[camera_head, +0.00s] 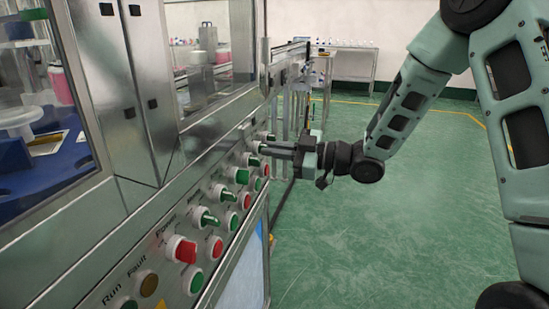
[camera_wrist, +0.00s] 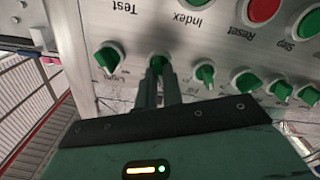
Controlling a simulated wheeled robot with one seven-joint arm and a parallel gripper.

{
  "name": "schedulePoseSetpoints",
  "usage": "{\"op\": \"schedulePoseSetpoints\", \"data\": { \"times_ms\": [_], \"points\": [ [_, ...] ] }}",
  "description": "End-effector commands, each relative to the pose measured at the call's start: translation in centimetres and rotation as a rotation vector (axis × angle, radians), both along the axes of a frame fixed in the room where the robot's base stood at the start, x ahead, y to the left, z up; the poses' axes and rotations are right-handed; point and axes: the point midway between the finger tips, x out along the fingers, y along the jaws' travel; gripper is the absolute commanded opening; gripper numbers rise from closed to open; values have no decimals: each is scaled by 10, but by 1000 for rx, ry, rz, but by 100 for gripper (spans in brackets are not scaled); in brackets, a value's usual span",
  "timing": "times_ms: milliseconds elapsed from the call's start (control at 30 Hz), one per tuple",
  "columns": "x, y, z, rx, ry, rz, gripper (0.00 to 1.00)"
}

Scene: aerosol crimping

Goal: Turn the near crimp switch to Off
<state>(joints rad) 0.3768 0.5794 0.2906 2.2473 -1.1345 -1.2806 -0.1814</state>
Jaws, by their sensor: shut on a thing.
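My gripper (camera_head: 263,148) reaches in from the right to the far part of the control panel in the head view. In the wrist view my gripper (camera_wrist: 161,68) is shut on a green switch knob (camera_wrist: 157,58) with a pale collar. The fingers hide most of this knob and the label beside it, so I cannot read its name. In the head view the held knob is too small and covered to tell its setting. Another green switch (camera_wrist: 108,58) is on its left in the wrist view, and a green switch (camera_wrist: 205,74) labelled Fill is on its right.
The steel panel (camera_head: 140,240) carries several more controls: a red switch (camera_head: 181,249), green switches such as one (camera_head: 206,217) nearer me, and red and green buttons. The red Reset button (camera_wrist: 263,9) shows in the wrist view. Green floor (camera_head: 380,240) right of the panel is clear.

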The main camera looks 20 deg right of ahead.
Motion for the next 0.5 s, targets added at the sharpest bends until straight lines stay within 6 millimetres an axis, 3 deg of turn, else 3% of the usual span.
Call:
{"op": "schedulePoseSetpoints", "data": {
  "times_ms": [500],
  "points": [
    [-1,0,-1,-77,-102,0,0]
  ]
}}
